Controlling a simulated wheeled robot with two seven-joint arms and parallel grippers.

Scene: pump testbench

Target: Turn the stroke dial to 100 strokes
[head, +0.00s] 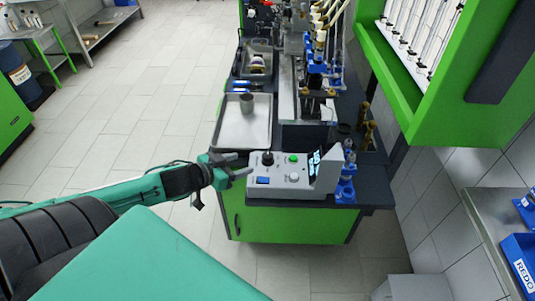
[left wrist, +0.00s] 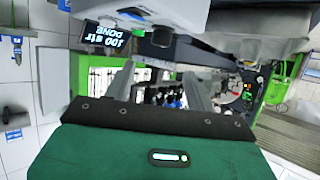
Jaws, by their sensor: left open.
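A light grey control box (head: 279,180) stands on the near end of the dark bench. It carries a black knob (head: 267,158), a green button (head: 293,158), a silver dial (head: 294,177) and a blue switch (head: 263,181). I cannot tell from labels which knob is the stroke dial. Its display (head: 314,163) shows upside down in the left wrist view (left wrist: 104,36) and reads "100 str" and "DONE". My left gripper (head: 242,164) is open and empty, just left of the box. Its spread fingers show in the left wrist view (left wrist: 161,88). My right gripper is not in view.
Blue-based fittings (head: 346,185) stand close at the box's right. A green-framed cabinet (head: 405,95) overhangs at the right. The tiled floor left of the bench is clear.

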